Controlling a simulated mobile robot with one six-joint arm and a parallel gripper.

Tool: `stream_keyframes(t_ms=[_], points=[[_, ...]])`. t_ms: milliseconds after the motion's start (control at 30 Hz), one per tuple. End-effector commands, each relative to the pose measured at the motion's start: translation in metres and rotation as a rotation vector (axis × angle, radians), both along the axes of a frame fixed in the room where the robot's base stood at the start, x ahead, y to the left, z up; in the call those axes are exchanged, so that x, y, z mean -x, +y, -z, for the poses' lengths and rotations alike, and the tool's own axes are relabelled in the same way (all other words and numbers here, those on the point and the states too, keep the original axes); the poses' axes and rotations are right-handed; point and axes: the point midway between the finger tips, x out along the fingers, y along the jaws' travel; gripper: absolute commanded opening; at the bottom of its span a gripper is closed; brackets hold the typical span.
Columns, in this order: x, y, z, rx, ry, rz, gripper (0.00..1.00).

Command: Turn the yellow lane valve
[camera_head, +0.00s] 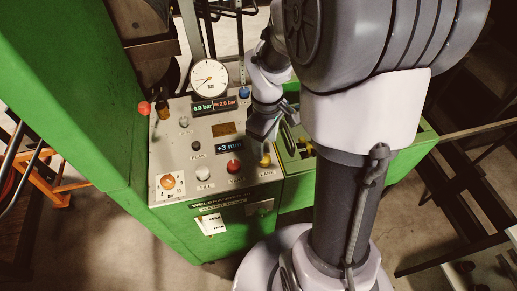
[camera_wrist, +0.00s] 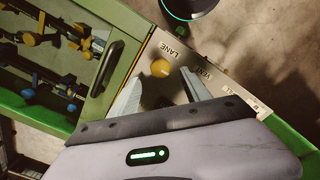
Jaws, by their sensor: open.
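The yellow lane valve (camera_head: 265,160) is a small round yellow knob at the right front corner of the grey control panel (camera_head: 215,142), beside the label LANE. In the wrist view the yellow knob (camera_wrist: 160,68) shows between the tips of my fingers. My gripper (camera_head: 265,132) points down at the panel close to the knob. In the wrist view my gripper (camera_wrist: 162,76) is open, with one finger to each side of the knob. I cannot tell whether either finger touches it. The valve's pointer direction is not clear.
A red knob (camera_head: 234,165) and a white knob (camera_head: 203,172) sit left of the valve. A pressure gauge (camera_head: 209,78) stands at the back. A green-framed compartment with a black handle (camera_wrist: 109,68) lies beside the panel, holding blue and yellow parts.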

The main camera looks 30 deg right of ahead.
Motion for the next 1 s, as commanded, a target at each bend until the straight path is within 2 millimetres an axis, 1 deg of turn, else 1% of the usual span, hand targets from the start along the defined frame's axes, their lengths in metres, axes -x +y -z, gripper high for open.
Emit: stream_keyframes(t_ms=[33,100,233,367,600,667,800,900,1000], points=[[0.001,0.000,0.019,-0.002,0.003,0.000,0.56],[0.001,0.001,0.035,-0.002,0.003,0.000,0.56],[0.000,0.000,0.054,0.000,0.001,0.000,0.56],[0.000,0.000,0.061,0.000,-0.001,0.000,0.56],[0.000,0.000,0.060,0.000,-0.001,0.001,0.56],[0.000,0.000,0.060,0.000,-0.001,0.001,0.44],[0.000,0.000,0.060,0.000,-0.001,0.001,0.16],[0.000,0.000,0.060,0.000,-0.001,0.001,0.00],[0.000,0.000,0.060,0.000,-0.001,0.002,0.00]])
